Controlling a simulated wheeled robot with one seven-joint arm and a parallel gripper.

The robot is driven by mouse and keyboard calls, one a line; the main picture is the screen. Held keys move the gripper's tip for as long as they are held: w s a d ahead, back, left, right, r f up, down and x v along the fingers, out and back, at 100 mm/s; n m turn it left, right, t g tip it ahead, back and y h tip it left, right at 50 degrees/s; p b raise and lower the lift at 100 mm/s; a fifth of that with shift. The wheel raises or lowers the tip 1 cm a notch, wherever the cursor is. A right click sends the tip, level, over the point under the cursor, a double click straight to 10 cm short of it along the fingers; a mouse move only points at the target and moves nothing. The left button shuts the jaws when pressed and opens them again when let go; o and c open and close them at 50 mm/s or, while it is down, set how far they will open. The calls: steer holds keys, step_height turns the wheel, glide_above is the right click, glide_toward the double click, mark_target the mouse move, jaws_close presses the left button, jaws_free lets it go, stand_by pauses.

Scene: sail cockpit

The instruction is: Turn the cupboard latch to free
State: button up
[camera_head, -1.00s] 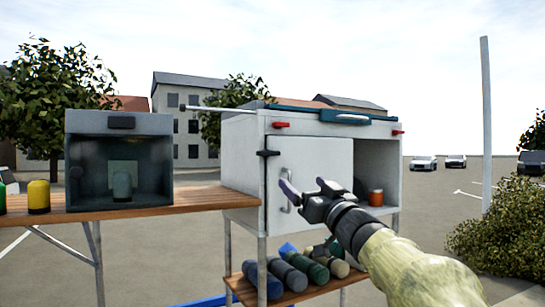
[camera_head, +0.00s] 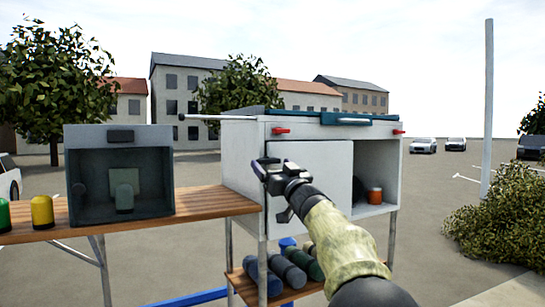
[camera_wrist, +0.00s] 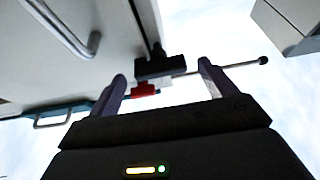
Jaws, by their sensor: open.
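The cupboard (camera_head: 240,155) is a pale grey box on a stand, with a white door (camera_head: 325,180) on its front. The cupboard latch is a small black bar (camera_wrist: 160,66) at the door's edge in the wrist view, lying crosswise to that edge. In the head view my gripper hides it. My gripper (camera_head: 268,164) is in front of the door's upper left corner. In the wrist view its two purple fingers are apart, with the latch showing in the gap between their tips. I cannot tell whether they touch it. The door looks closed.
A red knob (camera_head: 281,130) sits just above the latch area. A bent metal door handle (camera_wrist: 70,35) is close by in the wrist view. A thin rod (camera_head: 200,117) sticks out left from the cupboard top. A dark open box (camera_head: 120,137) stands on the wooden table (camera_head: 215,203) at left.

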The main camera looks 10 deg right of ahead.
steer(key=shift+w+a+r, duration=0.2)
steer(key=shift+w, duration=0.2)
steer(key=shift+c, duration=0.2)
steer(key=c, duration=0.9)
steer(key=shift+c, duration=0.2)
